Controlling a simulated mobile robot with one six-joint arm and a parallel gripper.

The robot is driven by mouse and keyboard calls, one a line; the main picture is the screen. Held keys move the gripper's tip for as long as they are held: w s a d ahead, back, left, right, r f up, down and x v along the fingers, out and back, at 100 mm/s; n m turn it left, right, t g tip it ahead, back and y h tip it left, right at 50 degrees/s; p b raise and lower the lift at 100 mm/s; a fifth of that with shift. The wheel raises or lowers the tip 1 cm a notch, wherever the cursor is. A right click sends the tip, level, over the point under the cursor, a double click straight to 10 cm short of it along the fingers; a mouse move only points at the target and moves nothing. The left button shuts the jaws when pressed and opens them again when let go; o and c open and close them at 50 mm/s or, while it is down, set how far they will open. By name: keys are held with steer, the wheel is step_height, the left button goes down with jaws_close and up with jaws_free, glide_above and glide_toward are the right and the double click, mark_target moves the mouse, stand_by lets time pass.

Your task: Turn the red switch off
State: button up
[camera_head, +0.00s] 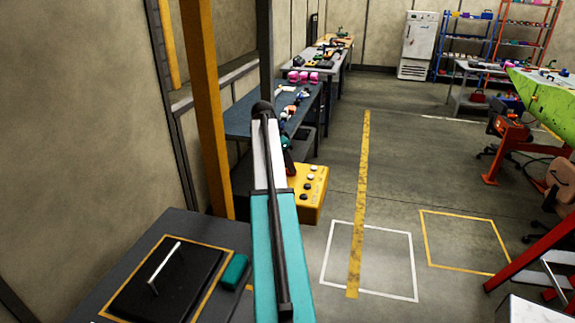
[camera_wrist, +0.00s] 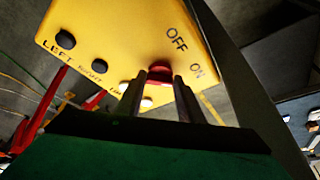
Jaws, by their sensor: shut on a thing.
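The yellow control box (camera_wrist: 125,30) fills the upper part of the wrist view, with the words OFF and ON, LEFT and RIGHT on its face. The red switch (camera_wrist: 159,70) sits on this face near the OFF and ON lettering. My gripper (camera_wrist: 160,79) is shut on the red switch, with a dark finger on each side of it. The fingers hide part of the switch, and I cannot tell which way it is set. In the head view the yellow box (camera_head: 313,190) stands beyond my arm, which covers its left part.
Black buttons (camera_wrist: 65,39) and pale buttons lie on the same face. In the head view a dark table (camera_head: 185,225) with a black pad is at the lower left, a yellow post (camera_head: 208,110) at the left. Open floor (camera_head: 395,190) lies to the right.

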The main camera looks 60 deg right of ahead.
steer(key=shift+s+n, duration=0.1)
steer(key=shift+n, duration=0.3)
steer(key=n, duration=0.1)
steer(key=n+t+b, duration=0.1)
steer(key=n, duration=0.1)
steer(key=shift+s+a+f+b, duration=0.1)
steer(key=shift+s+a+b, duration=0.05)
steer(key=shift+s+b, duration=0.15)
steer(key=n, duration=0.1)
steer(key=n+t, duration=0.1)
steer(key=n, duration=0.1)
steer(key=n+t+b, duration=0.1)
steer(key=shift+s+n, duration=0.25)
steer(key=shift+n, duration=0.15)
steer(key=n, duration=0.1)
steer(key=n+t, duration=0.1)
steer(key=n, duration=0.1)
steer(key=n+t, duration=0.1)
steer(key=shift+s+d+n, duration=0.25)
steer(key=shift+d+n, duration=0.05)
steer(key=shift+s+d+n+t+y+b, duration=0.1)
steer(key=shift+n+t+y+b, duration=0.25)
steer(key=shift+n, duration=0.8)
steer(key=shift+s+d+n+t+y+b, duration=0.15)
steer(key=shift+n+y, duration=0.4)
steer(key=shift+n, duration=0.6)
steer(key=o, duration=1.1)
steer(key=shift+c, duration=0.2)
steer(key=shift+r, duration=0.25)
